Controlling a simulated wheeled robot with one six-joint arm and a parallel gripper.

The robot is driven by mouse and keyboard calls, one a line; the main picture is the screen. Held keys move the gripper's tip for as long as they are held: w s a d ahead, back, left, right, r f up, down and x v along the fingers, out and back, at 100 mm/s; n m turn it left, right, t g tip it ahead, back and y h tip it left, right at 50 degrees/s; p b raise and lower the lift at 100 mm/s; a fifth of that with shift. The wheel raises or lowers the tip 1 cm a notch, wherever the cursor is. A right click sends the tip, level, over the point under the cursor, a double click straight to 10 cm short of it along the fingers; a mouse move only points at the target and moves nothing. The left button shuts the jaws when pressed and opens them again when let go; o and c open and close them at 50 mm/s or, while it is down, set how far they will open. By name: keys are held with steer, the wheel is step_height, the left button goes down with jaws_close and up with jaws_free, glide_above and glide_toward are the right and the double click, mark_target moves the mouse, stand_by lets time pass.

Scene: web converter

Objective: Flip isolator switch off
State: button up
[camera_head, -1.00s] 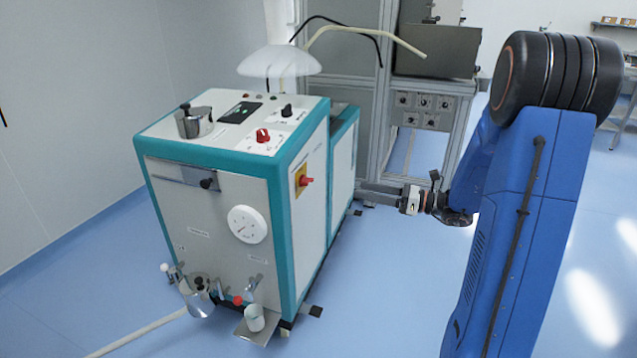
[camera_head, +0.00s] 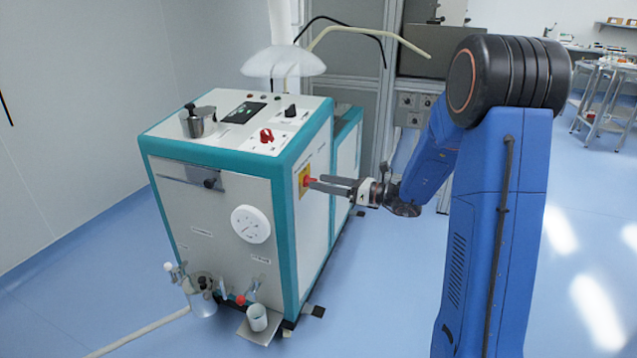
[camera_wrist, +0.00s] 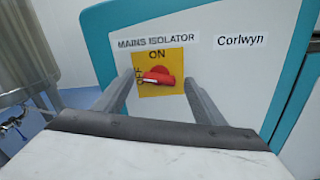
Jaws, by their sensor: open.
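The isolator switch is a red knob (camera_wrist: 158,76) on a yellow plate (camera_wrist: 174,57), under the label "MAINS ISOLATOR". ON is marked at the plate's top and OFF at its left side. The knob's grip looks roughly level, its left end near OFF. In the head view the yellow plate (camera_head: 303,180) is on the machine's right side panel. My gripper (camera_head: 318,182) is open in front of the switch. In the wrist view its fingers (camera_wrist: 158,78) stand left and right of the knob, with nothing held. I cannot tell whether they touch it.
The teal-edged machine (camera_head: 232,215) carries another red knob (camera_head: 267,136) and a metal pot (camera_head: 197,122) on top. A grey frame cabinet (camera_head: 372,120) stands behind. The blue floor to the right of the machine is partly taken up by my arm.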

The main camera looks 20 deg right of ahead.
steer(key=shift+x, duration=1.1)
steer(key=shift+c, duration=0.6)
steer(key=c, duration=0.9)
steer(key=shift+s+n, duration=0.1)
steer(key=shift+n, duration=1.4)
steer(key=shift+c, duration=0.2)
steer(key=o, duration=1.1)
steer(key=shift+c, duration=0.2)
steer(key=v, duration=1.7)
